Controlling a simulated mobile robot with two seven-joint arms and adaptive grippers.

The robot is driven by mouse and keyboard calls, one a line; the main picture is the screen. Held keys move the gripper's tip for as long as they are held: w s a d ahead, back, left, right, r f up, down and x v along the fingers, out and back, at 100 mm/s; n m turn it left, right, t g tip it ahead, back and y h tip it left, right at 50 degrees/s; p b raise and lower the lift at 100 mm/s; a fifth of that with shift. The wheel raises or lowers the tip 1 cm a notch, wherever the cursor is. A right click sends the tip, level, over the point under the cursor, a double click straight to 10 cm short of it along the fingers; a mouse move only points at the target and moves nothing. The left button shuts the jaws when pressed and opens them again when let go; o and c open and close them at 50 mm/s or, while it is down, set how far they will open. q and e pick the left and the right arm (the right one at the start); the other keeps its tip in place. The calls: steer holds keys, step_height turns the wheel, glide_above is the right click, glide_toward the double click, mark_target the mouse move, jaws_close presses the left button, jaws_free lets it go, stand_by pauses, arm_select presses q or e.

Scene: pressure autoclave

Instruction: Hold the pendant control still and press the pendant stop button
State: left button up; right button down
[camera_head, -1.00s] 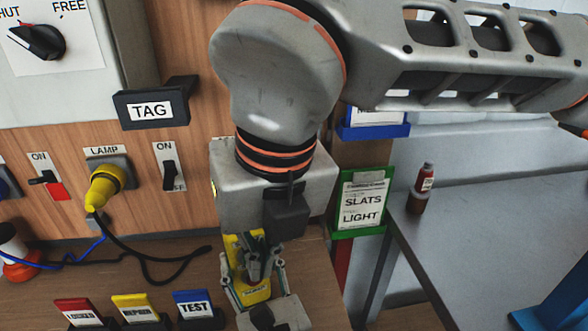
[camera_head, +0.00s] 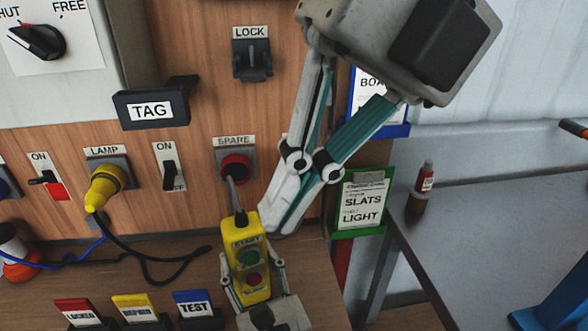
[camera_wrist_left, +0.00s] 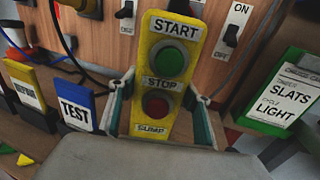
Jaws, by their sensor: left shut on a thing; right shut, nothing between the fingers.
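The yellow pendant control (camera_head: 243,229) stands above the bench, its cord running up to the SPARE socket. Its green START button (camera_head: 249,258) is above its red STOP button (camera_head: 254,279); both also show in the left wrist view, with the stop button (camera_wrist_left: 157,105) lower. My left gripper (camera_head: 253,274) is shut on the pendant, one finger on each side, also in the left wrist view (camera_wrist_left: 157,112). My right gripper (camera_head: 274,221) is shut and empty, its tips beside the pendant's upper right in the head view. It does not show in the left wrist view.
The SPARE socket (camera_head: 235,167), LAMP plug (camera_head: 104,187) and LOCK switch (camera_head: 252,60) are on the wooden panel. Red, yellow and blue TEST (camera_head: 194,306) tags stand at the front. A green-framed card (camera_head: 362,203) hangs right; a small bottle (camera_head: 421,186) stands on the grey table.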

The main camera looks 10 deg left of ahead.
arm_select(q)
steer(key=shift+f, duration=0.3)
arm_select(e)
steer(key=shift+w+d+r+y, duration=0.1)
steer(key=shift+w+r+y, duration=0.05)
steer(key=shift+r, duration=0.25)
steer(key=shift+w+d+r+y, duration=0.1)
steer(key=shift+w+r+y, duration=0.05)
steer(key=shift+r, duration=0.2)
arm_select(q)
steer(key=o, duration=1.5)
steer(key=shift+c, duration=0.2)
steer(key=shift+o, duration=0.3)
steer(key=shift+r, duration=0.1)
